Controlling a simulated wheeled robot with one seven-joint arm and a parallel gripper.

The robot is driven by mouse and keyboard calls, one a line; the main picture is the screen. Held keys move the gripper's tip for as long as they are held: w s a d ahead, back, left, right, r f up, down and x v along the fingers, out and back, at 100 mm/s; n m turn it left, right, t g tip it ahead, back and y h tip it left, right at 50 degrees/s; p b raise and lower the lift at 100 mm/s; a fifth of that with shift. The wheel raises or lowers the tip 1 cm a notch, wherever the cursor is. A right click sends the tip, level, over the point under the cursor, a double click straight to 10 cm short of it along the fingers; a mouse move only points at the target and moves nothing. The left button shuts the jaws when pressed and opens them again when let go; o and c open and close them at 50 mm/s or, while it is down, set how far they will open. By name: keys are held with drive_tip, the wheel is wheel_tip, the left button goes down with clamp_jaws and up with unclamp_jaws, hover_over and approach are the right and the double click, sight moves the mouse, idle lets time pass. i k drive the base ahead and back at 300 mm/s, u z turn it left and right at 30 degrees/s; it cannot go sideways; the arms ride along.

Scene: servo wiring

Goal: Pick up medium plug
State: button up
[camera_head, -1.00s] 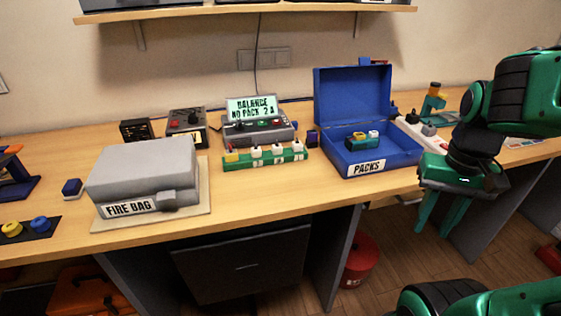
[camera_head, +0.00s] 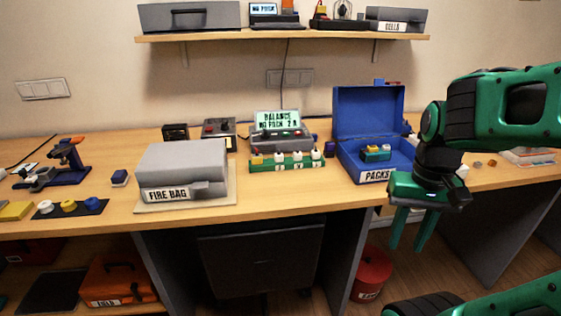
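A green strip (camera_head: 270,167) lies at the middle of the bench, in front of the balance device. Three white plug-like pieces stand on it: left (camera_head: 280,158), middle (camera_head: 299,156) and right (camera_head: 316,154). A yellow piece (camera_head: 256,159) sits at its left end. The small marks on the strip are too small to read, so I cannot tell which piece is the medium plug. My gripper (camera_head: 407,246) points down with its fingers apart and nothing visible between them. It hangs in front of the bench edge, right of the strip and below the blue case.
The open blue PACKS case (camera_head: 352,163) holds a green and yellow block (camera_head: 376,153). The grey FIRE BAG box (camera_head: 180,168) stands left of the strip. The balance device (camera_head: 277,139) is behind it. Bare bench lies in front of the strip. A shelf (camera_head: 280,38) hangs above.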

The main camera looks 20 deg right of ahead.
sight(297, 155)
drive_tip(key=u, duration=0.05)
drive_tip(key=i, duration=0.85)
drive_tip(key=u, duration=0.1)
